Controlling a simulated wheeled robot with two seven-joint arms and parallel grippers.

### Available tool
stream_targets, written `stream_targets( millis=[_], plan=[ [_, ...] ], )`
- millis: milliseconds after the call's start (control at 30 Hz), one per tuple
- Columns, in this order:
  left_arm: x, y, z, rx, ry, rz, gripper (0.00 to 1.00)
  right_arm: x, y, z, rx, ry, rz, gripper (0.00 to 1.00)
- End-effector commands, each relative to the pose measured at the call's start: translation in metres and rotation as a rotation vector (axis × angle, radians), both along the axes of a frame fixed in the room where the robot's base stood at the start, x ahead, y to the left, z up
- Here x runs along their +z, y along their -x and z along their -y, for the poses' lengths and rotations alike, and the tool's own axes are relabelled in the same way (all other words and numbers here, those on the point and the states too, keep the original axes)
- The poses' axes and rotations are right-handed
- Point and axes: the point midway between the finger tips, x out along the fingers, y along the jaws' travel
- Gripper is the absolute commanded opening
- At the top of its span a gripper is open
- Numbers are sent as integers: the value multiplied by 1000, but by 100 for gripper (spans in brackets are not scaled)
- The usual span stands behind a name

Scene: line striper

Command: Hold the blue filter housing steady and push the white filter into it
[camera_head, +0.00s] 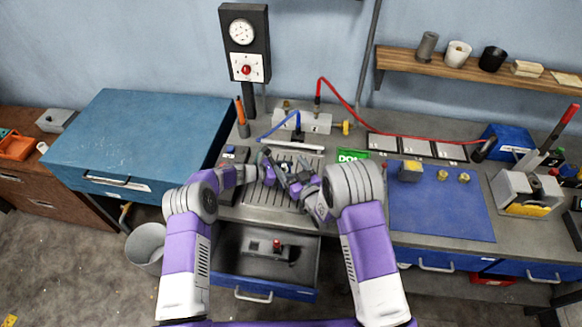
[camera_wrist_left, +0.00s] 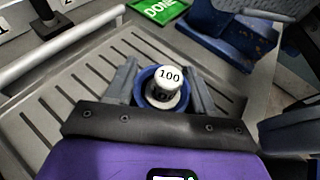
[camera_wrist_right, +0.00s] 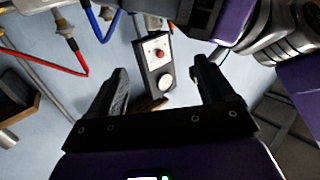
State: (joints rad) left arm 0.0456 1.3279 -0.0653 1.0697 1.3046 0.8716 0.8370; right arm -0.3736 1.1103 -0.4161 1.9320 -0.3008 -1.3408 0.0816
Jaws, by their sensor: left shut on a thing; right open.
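In the left wrist view the blue filter housing (camera_wrist_left: 144,76) is a round blue cup between the fingers of my left gripper (camera_wrist_left: 160,78), which is shut on it.
The grooved grey tray (camera_wrist_left: 55,110) lies below. A green DONE sign (camera_head: 352,155) is to its right, and a blue mat (camera_head: 440,210) lies beyond. A gauge post (camera_head: 243,50) and a valve block with hoses (camera_head: 300,119) stand behind. An open drawer (camera_head: 230,255) juts out in front.

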Motion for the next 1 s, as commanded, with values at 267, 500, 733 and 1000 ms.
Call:
stream_targets(
  millis=[267,500,733,1000],
  plan=[
    [1,0,0,0,1,1,8,0,0,0,0,0,0,82],
    [0,0,0,0,1,0,83,0,0,0,0,0,0,82],
    [0,0,0,0,0,0,83,0,0,0,0,0,0,82],
    [13,10,-30,4,0,0,83,0,0,0,0,0,0,82]
  ],
)
